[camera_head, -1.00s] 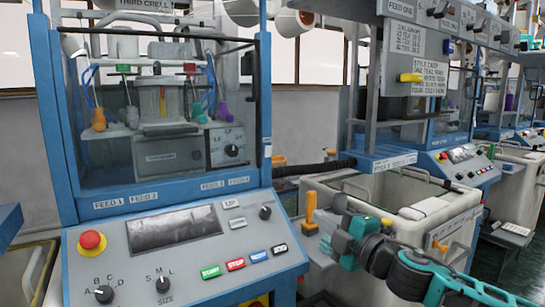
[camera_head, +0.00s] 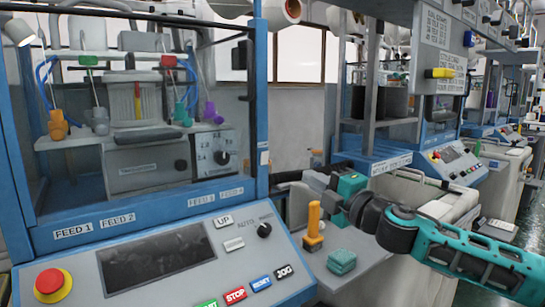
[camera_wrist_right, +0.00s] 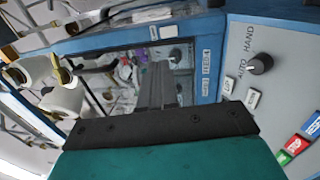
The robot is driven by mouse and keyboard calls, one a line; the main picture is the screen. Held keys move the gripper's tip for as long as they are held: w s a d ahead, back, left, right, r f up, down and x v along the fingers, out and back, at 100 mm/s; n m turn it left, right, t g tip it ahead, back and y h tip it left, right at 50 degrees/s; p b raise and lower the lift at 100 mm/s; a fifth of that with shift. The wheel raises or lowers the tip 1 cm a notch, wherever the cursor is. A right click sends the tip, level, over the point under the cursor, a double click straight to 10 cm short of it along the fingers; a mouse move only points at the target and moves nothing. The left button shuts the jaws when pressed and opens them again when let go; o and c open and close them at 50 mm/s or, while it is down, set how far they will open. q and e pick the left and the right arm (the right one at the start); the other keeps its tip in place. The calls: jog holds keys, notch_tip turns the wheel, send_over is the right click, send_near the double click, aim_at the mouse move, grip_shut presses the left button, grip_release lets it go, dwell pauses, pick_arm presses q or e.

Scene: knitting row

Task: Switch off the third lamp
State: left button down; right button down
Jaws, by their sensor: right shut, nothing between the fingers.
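No lamp is plainly marked as the third. A small white lamp-like head (camera_head: 17,28) shows at the top left in the head view, above the near machine; I cannot tell whether it is lit. The near machine's control panel (camera_head: 170,260) carries a black rotary knob (camera_head: 264,229), also seen in the right wrist view (camera_wrist_right: 260,63). My right gripper (camera_head: 326,206) is shut and empty, to the right of this panel and close to an orange upright handle. In the right wrist view its fingers (camera_wrist_right: 158,85) point towards the machine's window. My left gripper is not shown.
The orange handle (camera_head: 313,222) stands beside a teal block (camera_head: 341,261) on a grey top. A red stop button (camera_head: 52,281) sits on the panel's left. White yarn cones (camera_wrist_right: 65,98) show in the right wrist view. More machines line the right side.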

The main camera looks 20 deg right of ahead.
aim_at(264, 149)
jog(key=p+x, duration=0.1)
jog(key=x, duration=1.3)
jog(key=shift+w+a+r+p, duration=0.1)
jog(key=shift+w+r+p, duration=0.05)
jog(key=shift+w+p, duration=0.2)
jog(key=shift+s, duration=0.1)
